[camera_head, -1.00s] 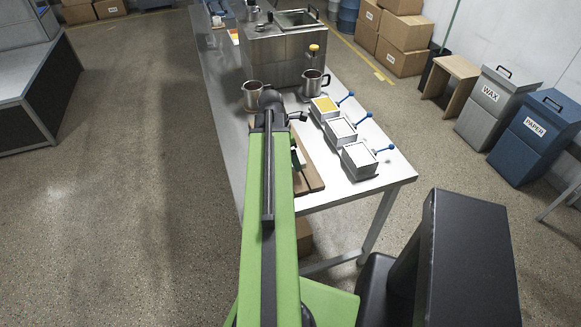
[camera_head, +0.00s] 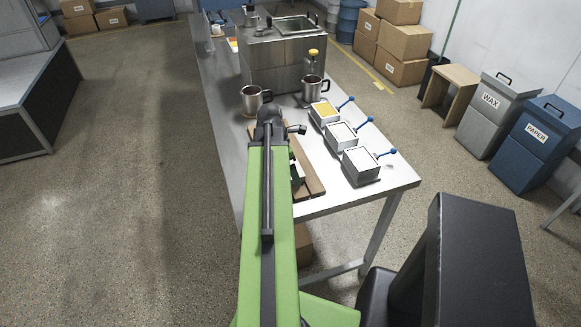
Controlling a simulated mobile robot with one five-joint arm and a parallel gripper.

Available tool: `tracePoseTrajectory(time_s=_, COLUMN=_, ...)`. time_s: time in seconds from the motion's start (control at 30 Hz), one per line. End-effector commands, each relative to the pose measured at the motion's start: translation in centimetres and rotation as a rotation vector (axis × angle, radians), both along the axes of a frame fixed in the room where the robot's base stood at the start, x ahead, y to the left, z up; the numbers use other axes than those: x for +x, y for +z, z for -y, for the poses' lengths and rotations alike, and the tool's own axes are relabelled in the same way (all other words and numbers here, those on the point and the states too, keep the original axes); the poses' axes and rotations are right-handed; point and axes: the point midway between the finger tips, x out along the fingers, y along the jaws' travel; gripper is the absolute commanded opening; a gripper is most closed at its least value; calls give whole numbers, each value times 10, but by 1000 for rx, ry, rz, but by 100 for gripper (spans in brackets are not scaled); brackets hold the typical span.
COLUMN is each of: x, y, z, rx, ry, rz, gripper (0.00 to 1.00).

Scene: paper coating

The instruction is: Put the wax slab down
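A small white block (camera_head: 297,171), perhaps the wax slab, shows just right of my green arm. It is by the wooden board (camera_head: 314,178) on the near end of the steel table (camera_head: 225,125). Dark parts, perhaps of my gripper (camera_head: 296,170), show beside it. My arm hides most of this spot, so I cannot tell whether the fingers hold the block or whether it touches the board.
Three box trays with blue-knobbed handles, one yellow-filled (camera_head: 324,112) and two white-filled (camera_head: 341,134), (camera_head: 360,163), stand right of the board. Two metal mugs (camera_head: 251,99), (camera_head: 313,89) stand before the steel tank (camera_head: 284,62). WAX (camera_head: 489,108) and PAPER (camera_head: 534,140) bins stand at right.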

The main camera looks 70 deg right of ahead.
Motion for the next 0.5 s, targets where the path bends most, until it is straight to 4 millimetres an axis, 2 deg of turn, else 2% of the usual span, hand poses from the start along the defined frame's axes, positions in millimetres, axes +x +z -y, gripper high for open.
tracePoseTrajectory(time_s=0.27, x=1, y=8, z=0, rx=0, ry=1, rz=0, gripper=100)
tracePoseTrajectory(time_s=0.37, x=3, y=20, z=-2, rx=0, ry=2, rz=0, gripper=100)
tracePoseTrajectory(time_s=0.5, x=8, y=47, z=-7, rx=0, ry=3, rz=0, gripper=100)
